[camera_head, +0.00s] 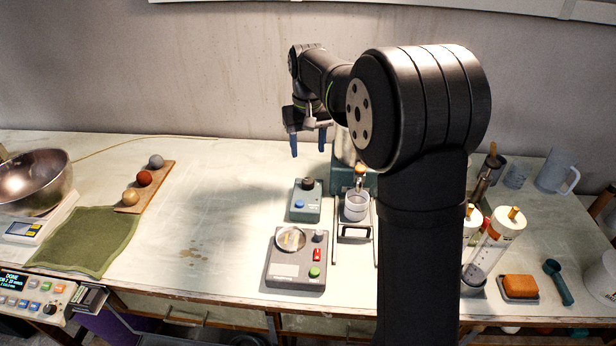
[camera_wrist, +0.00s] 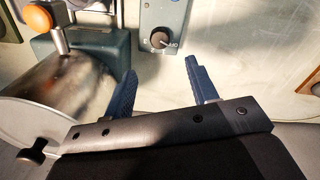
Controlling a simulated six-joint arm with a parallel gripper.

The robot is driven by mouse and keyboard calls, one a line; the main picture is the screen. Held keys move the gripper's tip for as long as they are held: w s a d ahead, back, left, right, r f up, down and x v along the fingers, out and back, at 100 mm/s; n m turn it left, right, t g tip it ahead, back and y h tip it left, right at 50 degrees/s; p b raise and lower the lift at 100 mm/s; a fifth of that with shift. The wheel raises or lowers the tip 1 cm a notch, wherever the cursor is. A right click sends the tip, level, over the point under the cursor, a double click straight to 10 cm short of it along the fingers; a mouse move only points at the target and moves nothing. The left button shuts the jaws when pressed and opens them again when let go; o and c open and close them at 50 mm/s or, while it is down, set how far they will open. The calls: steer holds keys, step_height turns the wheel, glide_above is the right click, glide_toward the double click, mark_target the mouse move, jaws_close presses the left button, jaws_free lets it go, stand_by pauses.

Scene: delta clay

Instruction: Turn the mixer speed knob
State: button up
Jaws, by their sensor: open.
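A small teal control box (camera_head: 305,208) stands on the table in the head view, with a dark knob (camera_head: 308,184) and a blue button. In the wrist view a dark round knob with a pale pointer line (camera_wrist: 159,40) sits on a grey-teal box (camera_wrist: 166,14). It appears to be the mixer speed knob. My gripper (camera_head: 308,145) is open and empty above the table, behind the teal box in the head view. Its two blue fingers (camera_wrist: 164,84) are spread apart in the wrist view, and the knob lies beyond their tips, not between them.
A metal cylinder (camera_wrist: 75,85) and an orange-topped lever (camera_wrist: 41,20) are close left of the fingers. A grey panel (camera_head: 283,272) with a dish, red switch and green button stands in front of the teal box.

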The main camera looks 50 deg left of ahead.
mark_target(308, 181)
step_height(308, 181, down, 11)
steer(key=shift+r, duration=0.2)
steer(key=c, duration=1)
